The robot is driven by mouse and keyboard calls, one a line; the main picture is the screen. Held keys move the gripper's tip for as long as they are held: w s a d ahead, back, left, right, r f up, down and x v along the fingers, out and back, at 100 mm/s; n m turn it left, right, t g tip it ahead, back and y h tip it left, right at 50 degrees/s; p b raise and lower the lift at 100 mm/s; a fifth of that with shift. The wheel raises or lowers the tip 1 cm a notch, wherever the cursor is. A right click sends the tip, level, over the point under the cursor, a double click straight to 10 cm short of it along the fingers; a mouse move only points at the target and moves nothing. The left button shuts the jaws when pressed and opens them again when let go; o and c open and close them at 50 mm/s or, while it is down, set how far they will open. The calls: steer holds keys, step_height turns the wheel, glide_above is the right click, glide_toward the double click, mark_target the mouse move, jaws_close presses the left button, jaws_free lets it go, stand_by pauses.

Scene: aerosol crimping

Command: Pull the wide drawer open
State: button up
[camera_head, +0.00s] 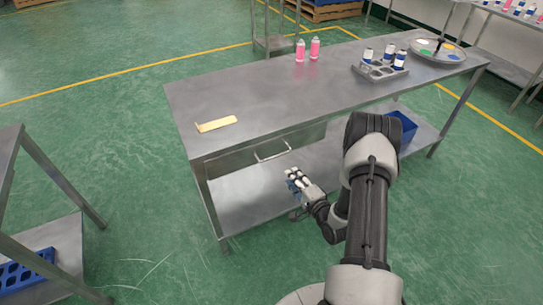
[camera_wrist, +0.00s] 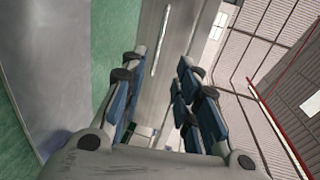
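The wide drawer (camera_head: 235,161) is under the near edge of the steel table, its grey front close beneath the tabletop and apparently closed. Its pale bar handle (camera_head: 272,154) is on the front and also shows in the wrist view (camera_wrist: 160,42). My gripper (camera_head: 291,174) is in front of the drawer, a little below and right of the handle in the head view. In the wrist view my gripper (camera_wrist: 160,70) has its blue-padded fingers apart with nothing between them. The handle appears ahead of the gap, apart from the fingers.
On the table (camera_head: 250,95) are a yellow piece (camera_head: 216,124), two pink bottles (camera_head: 307,50), a grey rack (camera_head: 380,70) with several bottles, and a round tray (camera_head: 438,50). A blue bin (camera_head: 401,127) is on the lower shelf (camera_head: 245,197).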

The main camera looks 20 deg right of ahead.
mark_target(274, 157)
steer(key=b+x, duration=0.4)
steer(key=x, duration=1.2)
steer(key=shift+w, duration=0.1)
steer(key=shift+c, duration=0.5)
jaws_close()
